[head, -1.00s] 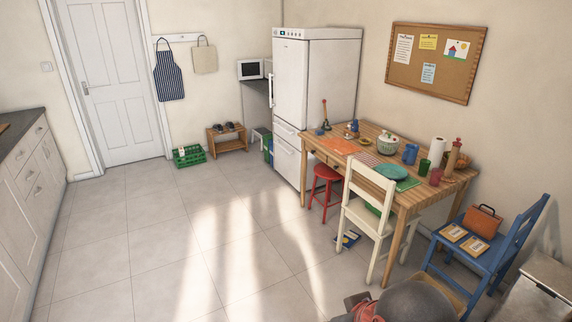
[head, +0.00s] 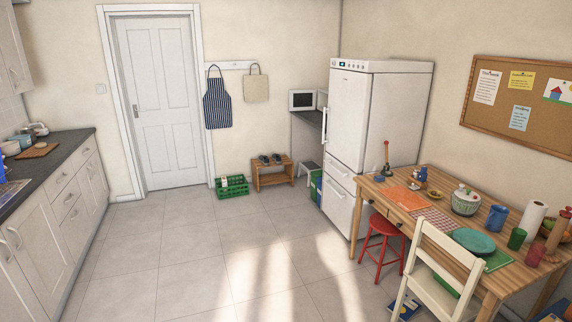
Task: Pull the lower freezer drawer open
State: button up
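The white fridge-freezer (head: 349,115) stands against the right wall, past the wooden table. Its tall upper door is shut and has a vertical handle on its left edge. Below the door are two freezer drawers. The upper one (head: 340,168) and the lower freezer drawer (head: 338,204) both look shut, each with a bar handle near its top. The lower right part of the fridge is partly hidden by the table. My gripper is not in view.
The wooden table (head: 404,205), red stool (head: 381,243) and cream chair (head: 436,275) stand right of the fridge. A green crate (head: 232,187) and shoe bench (head: 272,175) are by the back wall. The tiled floor (head: 215,245) before the fridge is clear.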

aim_at(338, 204)
jog(key=i, duration=2.15)
jog(key=i+j+z, duration=0.1)
jog(key=i+z, duration=0.35)
jog(key=i+j+z, duration=0.4)
jog(key=i, duration=0.15)
jog(key=i+j+z, duration=0.3)
jog(key=i+z, duration=0.15)
jog(key=i+j+z, duration=0.45)
jog(key=j, duration=0.15)
jog(key=k, duration=0.05)
